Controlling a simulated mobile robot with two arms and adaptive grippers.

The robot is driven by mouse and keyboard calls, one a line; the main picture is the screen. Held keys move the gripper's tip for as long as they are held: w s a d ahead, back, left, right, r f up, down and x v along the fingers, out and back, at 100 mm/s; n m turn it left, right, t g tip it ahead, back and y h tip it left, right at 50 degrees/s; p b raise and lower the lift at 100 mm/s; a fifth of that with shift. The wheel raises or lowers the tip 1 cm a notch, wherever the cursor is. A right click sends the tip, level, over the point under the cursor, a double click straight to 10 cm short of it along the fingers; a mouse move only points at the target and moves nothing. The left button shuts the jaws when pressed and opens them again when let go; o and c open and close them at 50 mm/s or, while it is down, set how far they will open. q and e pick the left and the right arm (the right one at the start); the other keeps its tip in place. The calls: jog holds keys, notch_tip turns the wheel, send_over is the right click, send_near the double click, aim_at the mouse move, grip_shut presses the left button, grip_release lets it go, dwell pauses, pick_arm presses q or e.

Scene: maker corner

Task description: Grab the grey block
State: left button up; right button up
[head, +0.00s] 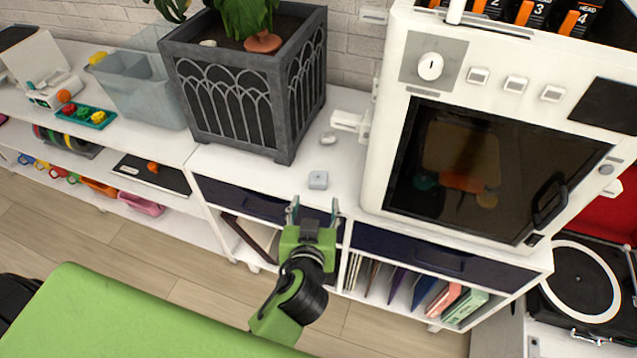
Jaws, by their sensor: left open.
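The small grey block (318,180) lies on the white cabinet top (262,172), between the dark planter and the white machine. My left gripper (314,207) is in front of the cabinet's edge, just below the block in the picture. Its two fingers are spread apart and point toward the block, with nothing between them. The block is apart from the fingers and fully visible. My right gripper is not in view.
A dark grey planter (225,100) stands behind and left of the block. A white machine with a dark glass door (490,165) stands to the right. A small light object (328,138) lies behind the block. Drawers (425,250) are below.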

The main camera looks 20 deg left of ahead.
pick_arm(q)
jog(key=p, duration=0.1)
send_near(318, 175)
jog(key=x, duration=0.4)
jog(key=shift+w+f, duration=0.3)
jog(key=shift+w+a+f, duration=0.1)
jog(key=shift+w, duration=0.3)
jog(key=p+x, duration=0.1)
jog(key=x, duration=0.3)
jog(key=shift+w, duration=0.15)
jog(key=shift+w+a+f, duration=0.1)
jog(key=shift+w+f, duration=0.05)
jog(key=shift+w, duration=0.1)
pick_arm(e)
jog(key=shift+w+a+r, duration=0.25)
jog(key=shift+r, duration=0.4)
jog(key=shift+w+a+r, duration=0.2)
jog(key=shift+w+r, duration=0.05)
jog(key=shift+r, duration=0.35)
pick_arm(q)
jog(key=c, duration=1.2)
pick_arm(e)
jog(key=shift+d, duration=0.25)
